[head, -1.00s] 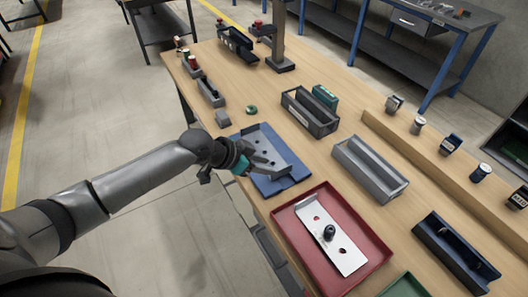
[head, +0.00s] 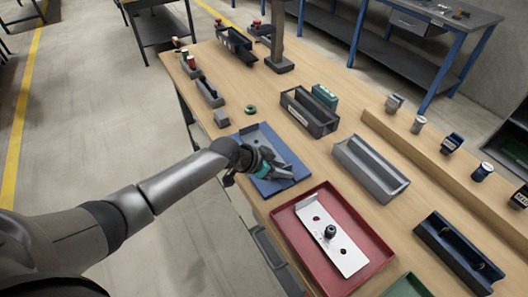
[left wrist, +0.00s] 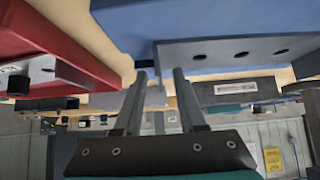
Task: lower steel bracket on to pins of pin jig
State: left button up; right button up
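The steel bracket (head: 256,138) is a grey angled part lying on a blue board. In the left wrist view its holed plate (left wrist: 237,51) shows several dark holes, with a thin upright flange at its left. My left gripper (head: 268,160) is over the bracket and hides part of it. In the left wrist view its fingers (left wrist: 161,72) are apart, and the flange edge shows between them; contact is not visible. A silver plate (head: 347,261) with a black knob and dark red spots lies in a red tray; I cannot tell whether it is the pin jig. My right gripper is not in view.
The red tray (head: 283,216) is close to the blue board (head: 297,171). A grey bin (head: 372,168) and a dark bin (head: 310,111) stand to the right. A small grey block (head: 221,118) and green ring (head: 250,109) lie behind. Bare table separates the bins from the board.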

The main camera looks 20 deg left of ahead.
pick_arm(q)
jog(key=shift+c, duration=0.3)
grip_shut()
dwell(1.0)
jog(key=shift+w+r, duration=0.1)
